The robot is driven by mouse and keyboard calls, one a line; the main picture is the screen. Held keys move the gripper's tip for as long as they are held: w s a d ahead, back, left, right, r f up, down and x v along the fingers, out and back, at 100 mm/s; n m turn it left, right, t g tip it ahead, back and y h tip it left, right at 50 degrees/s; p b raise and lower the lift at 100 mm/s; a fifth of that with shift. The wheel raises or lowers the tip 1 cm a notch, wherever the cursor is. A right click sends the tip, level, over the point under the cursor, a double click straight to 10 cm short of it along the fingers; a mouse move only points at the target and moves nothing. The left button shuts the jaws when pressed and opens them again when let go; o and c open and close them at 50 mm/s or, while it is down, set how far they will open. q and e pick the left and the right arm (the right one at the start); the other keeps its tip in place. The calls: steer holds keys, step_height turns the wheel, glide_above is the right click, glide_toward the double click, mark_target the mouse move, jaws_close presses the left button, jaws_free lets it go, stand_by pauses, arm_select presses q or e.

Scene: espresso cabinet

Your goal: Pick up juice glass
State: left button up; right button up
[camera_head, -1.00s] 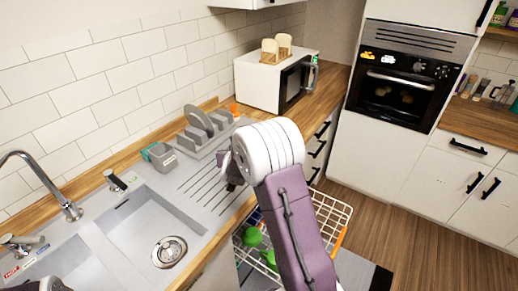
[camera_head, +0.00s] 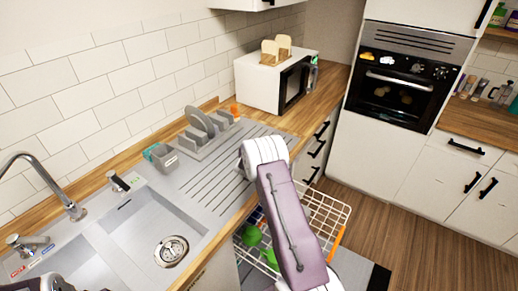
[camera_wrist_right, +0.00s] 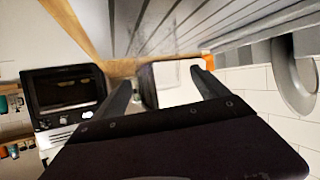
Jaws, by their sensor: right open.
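I cannot make out a juice glass for certain. A small orange object (camera_head: 234,109) stands at the far end of the dish rack in the head view; it also shows beyond one fingertip in the right wrist view (camera_wrist_right: 207,62). My right gripper (camera_wrist_right: 163,88) is open, with nothing held between its fingers. In the head view it is hidden behind my right arm, which reaches over the counter edge by the drainboard. Only a bit of my left arm shows at the bottom left; its gripper fingers are out of sight.
The dish rack (camera_head: 208,143) holds grey plates (camera_head: 200,122). A white microwave (camera_head: 262,84) stands behind on the wooden counter. A pulled-out wire basket (camera_head: 325,212) with green items (camera_head: 252,236) lies below the counter. The sink (camera_head: 145,232) is at left, the oven (camera_head: 398,92) at right.

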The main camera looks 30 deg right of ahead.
steer(key=shift+w+d+f, duration=0.35)
steer(key=shift+w+d, duration=0.1)
steer(key=shift+s+a+r, duration=0.1)
steer(key=c, duration=1.7)
step_height(320, 180, up, 10)
steer(key=shift+r+p, duration=0.1)
steer(key=shift+p, duration=0.2)
